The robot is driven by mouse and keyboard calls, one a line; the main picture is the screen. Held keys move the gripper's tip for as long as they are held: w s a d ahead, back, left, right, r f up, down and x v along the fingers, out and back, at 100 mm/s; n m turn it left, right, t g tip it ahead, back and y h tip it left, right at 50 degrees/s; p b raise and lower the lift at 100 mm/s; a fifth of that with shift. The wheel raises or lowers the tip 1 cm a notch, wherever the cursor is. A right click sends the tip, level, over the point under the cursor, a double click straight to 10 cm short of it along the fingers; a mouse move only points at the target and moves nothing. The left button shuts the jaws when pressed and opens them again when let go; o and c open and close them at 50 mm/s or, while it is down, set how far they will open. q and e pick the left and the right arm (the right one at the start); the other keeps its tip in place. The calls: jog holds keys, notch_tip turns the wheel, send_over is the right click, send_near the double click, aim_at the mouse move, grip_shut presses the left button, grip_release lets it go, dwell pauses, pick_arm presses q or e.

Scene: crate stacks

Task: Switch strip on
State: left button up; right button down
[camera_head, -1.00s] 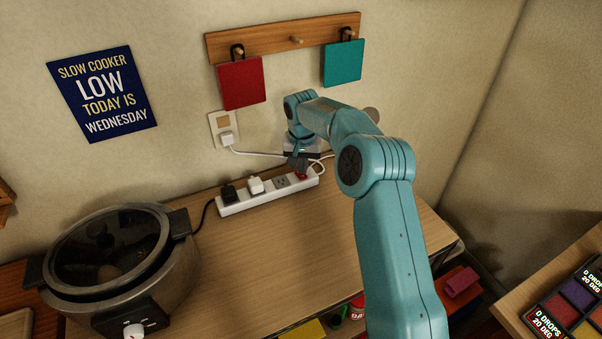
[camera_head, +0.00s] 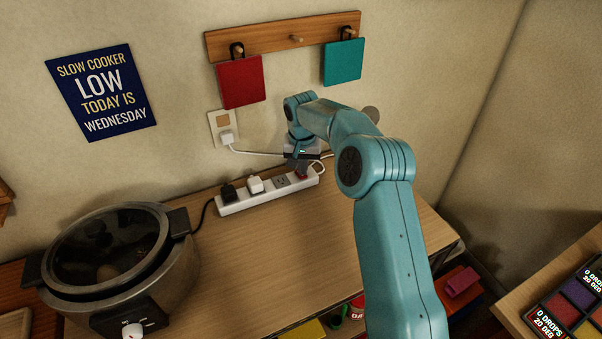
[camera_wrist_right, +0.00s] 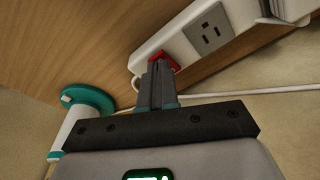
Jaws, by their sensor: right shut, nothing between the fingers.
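The white power strip (camera_head: 236,205) lies on the wooden counter near the wall, with a black plug (camera_head: 228,191) and a white plug (camera_head: 256,184) in it and one bare socket (camera_head: 281,181). Its red switch (camera_wrist_right: 164,60) is at the strip's end, partly hidden behind my fingers in the right wrist view. My right gripper (camera_head: 302,172) is shut and empty, pointing down at the switch; its fingertips (camera_wrist_right: 158,66) overlap the switch's edge in the wrist view. I cannot tell whether they touch or press it. My left gripper is not in view.
A slow cooker (camera_head: 112,265) stands on the counter at the left. A white wall plug (camera_head: 227,138) has a cord running behind my gripper. A teal-and-white object (camera_wrist_right: 88,100) shows near the gripper. The counter's front middle is clear.

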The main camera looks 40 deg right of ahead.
jog(key=shift+f+b, duration=0.3)
jog(key=shift+f, duration=0.2)
jog(key=shift+r, duration=0.15)
notch_tip(320, 180, up, 7)
jog(key=p, duration=0.5)
jog(key=shift+p, duration=0.35)
dwell(0.4)
